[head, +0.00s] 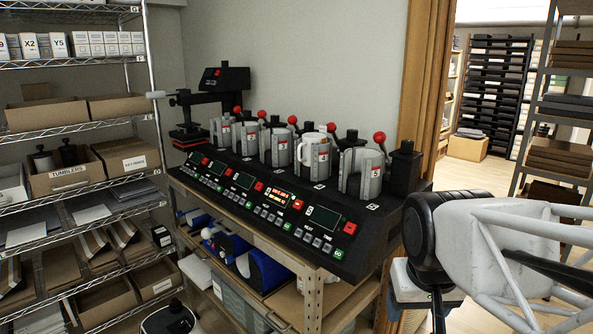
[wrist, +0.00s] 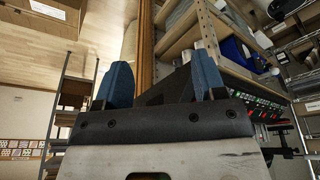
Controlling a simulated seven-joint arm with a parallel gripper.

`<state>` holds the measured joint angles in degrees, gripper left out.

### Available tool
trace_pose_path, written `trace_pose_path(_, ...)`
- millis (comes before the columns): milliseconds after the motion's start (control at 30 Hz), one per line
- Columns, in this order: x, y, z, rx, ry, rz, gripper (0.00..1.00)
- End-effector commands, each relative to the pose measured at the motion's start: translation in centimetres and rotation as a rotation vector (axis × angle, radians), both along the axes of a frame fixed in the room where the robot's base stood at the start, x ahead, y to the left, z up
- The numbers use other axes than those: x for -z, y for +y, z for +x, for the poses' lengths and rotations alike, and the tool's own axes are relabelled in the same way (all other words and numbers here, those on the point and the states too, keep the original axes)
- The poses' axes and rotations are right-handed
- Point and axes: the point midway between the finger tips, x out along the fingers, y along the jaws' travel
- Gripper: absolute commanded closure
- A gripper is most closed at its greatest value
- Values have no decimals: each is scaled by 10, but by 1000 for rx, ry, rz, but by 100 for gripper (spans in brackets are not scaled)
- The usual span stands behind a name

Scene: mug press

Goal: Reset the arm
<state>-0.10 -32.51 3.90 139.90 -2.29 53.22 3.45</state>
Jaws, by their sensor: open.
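My gripper (wrist: 163,80) shows in the wrist view with its two blue fingertips wide apart and nothing between them. The black mug press (head: 300,222) sits on the bench with a row of several grey clamps and red-knobbed levers. A white mug (head: 312,152) sits in the clamp second from the right. The panel below has one lit orange display (head: 281,197); the others look dark. My gripper is apart from the press.
A wire shelf (head: 70,225) with boxes and trays stands at the left. A flat press (head: 190,132) stands at the row's far end. Blue items (head: 262,272) lie on the bench's lower shelf. A wooden door frame (head: 425,75) and storage racks (head: 498,85) are behind my arm.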

Motion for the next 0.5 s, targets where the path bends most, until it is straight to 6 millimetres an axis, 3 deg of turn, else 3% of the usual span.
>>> trace_pose_path(100, 19, 0, -27, -9, 19, 8, 36)
trace_pose_path(200, 30, 1, -41, -15, 31, 13, 36)
trace_pose_path(500, 38, 1, -51, -21, 40, 16, 36)
